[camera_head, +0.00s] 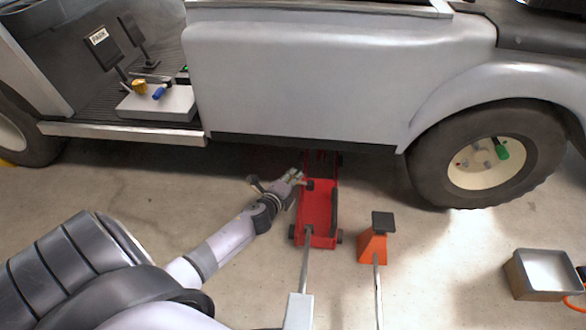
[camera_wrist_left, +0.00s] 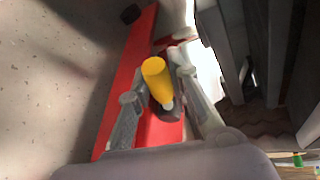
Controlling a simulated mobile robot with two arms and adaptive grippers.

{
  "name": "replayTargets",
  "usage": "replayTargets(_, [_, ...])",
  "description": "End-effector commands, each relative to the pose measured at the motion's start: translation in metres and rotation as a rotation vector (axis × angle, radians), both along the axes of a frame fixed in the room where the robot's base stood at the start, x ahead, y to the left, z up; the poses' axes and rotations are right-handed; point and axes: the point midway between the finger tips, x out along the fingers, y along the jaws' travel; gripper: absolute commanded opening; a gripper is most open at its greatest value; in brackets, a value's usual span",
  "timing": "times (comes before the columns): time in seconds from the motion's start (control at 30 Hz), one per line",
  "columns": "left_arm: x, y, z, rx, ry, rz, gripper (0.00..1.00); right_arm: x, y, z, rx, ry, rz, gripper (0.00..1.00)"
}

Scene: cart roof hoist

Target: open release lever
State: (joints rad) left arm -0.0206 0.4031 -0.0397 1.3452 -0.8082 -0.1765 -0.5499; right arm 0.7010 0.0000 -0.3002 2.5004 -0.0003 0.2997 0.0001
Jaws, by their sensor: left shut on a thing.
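A red floor jack (camera_head: 317,212) stands on the floor, its far end under the cart's side. My left gripper (camera_head: 292,178) is at the jack's left side, low by the floor. In the left wrist view, a yellow-tipped release lever (camera_wrist_left: 157,75) rises between the two fingers (camera_wrist_left: 168,100), with the red jack body (camera_wrist_left: 125,85) beneath. The gripper is shut on this lever. In the head view the lever is too small and covered to make out. My right gripper is in neither view.
The grey cart (camera_head: 300,75) overhangs the jack, with its front wheel (camera_head: 436,158) at the right. A handle (camera_head: 306,265) runs from the jack toward me. An orange stand (camera_head: 371,246) stands right of the jack. A metal tray (camera_head: 519,284) is at far right.

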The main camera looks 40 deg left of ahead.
Motion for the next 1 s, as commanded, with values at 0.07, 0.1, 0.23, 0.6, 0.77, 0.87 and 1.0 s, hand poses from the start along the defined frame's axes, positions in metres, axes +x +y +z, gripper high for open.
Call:
replayTargets(0.07, [-0.0006,0.0011,-0.0007,-0.005,-0.001,0.003,0.0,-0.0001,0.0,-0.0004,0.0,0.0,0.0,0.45])
replayTargets(0.1, [-0.0005,0.0011,-0.0006,-0.006,-0.001,0.003,0.0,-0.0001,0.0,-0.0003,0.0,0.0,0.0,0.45])
replayTargets(0.23, [-0.0006,0.0012,-0.0006,-0.006,0.0,0.004,0.0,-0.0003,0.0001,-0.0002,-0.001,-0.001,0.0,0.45])
replayTargets(0.6, [-0.0004,0.0008,-0.0006,-0.005,0.001,0.003,0.37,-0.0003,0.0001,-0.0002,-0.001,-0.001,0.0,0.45])
replayTargets(0.77, [-0.0002,0.0005,-0.0004,-0.004,0.0,0.002,0.4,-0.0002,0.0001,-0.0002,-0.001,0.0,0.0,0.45])
replayTargets(0.87, [-0.0002,0.0004,-0.0003,-0.003,0.0,0.001,0.4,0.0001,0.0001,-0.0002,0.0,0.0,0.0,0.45])
replayTargets(1.0, [-0.0031,0.0,0.0001,-0.003,0.0,0.001,0.4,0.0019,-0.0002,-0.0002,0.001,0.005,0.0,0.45])
